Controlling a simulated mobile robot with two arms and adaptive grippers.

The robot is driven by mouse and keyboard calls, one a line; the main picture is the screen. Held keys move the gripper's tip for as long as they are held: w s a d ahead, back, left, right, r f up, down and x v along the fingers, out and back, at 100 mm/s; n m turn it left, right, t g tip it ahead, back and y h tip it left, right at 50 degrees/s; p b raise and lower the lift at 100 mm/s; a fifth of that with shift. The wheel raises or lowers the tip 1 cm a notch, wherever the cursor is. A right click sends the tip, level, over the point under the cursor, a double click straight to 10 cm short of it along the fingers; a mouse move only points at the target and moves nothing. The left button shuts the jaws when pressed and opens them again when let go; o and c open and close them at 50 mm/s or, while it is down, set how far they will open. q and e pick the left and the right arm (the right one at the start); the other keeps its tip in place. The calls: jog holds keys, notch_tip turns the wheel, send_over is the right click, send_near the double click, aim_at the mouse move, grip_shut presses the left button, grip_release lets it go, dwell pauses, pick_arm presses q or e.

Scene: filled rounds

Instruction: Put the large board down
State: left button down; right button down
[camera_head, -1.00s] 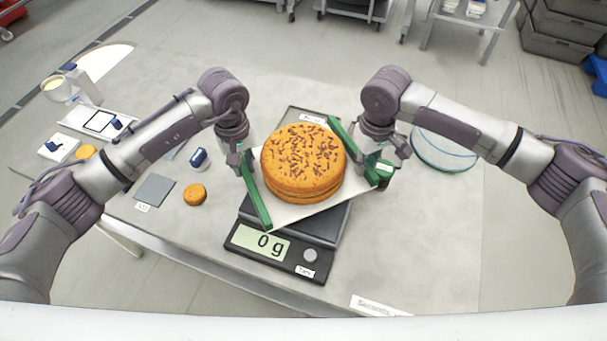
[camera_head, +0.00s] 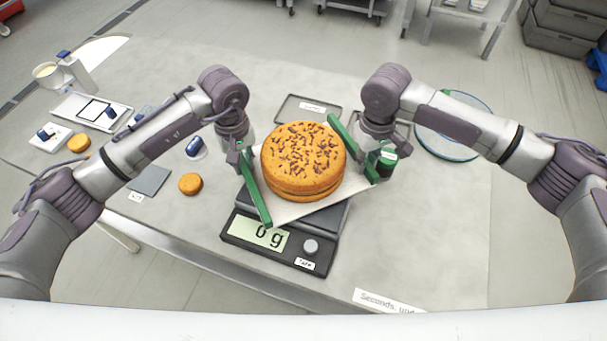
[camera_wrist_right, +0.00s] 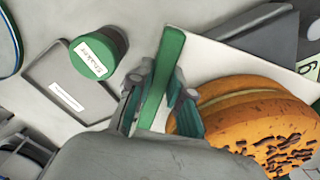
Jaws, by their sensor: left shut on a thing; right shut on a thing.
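The large board (camera_head: 290,211) is a pale square plate with a green bar along each of two sides. A big orange-brown filled round (camera_head: 303,160) with dark sprinkles lies on it. My left gripper (camera_head: 243,158) is shut on the left green bar. My right gripper (camera_head: 371,155) is shut on the right green bar, which passes between its fingers in the right wrist view (camera_wrist_right: 157,88). The board is over a black scale (camera_head: 268,240) reading 0 g. I cannot tell how small the gap beneath it is.
A dark tray (camera_head: 292,108) lies behind the board. A green-lidded jar (camera_head: 387,157) stands right of my right gripper. A round glass-like tray (camera_head: 452,152) is further right. A small orange round (camera_head: 190,184) and a grey square (camera_head: 149,179) lie left.

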pick_arm(q)
jog(key=shift+f, duration=0.5)
pick_arm(e)
jog(key=shift+f, duration=0.45)
pick_arm(q)
jog(key=c, duration=1.1)
grip_release()
jog(key=shift+s+r, duration=0.15)
jog(key=shift+r, duration=0.05)
pick_arm(e)
jog(key=c, duration=1.1)
grip_release()
jog(key=shift+s+r, duration=0.1)
jog(key=shift+r, duration=0.1)
jog(key=shift+r, duration=0.15)
pick_arm(q)
notch_tip(320, 180, up, 12)
pick_arm(e)
notch_tip(320, 180, up, 12)
jog(key=shift+f, duration=0.2)
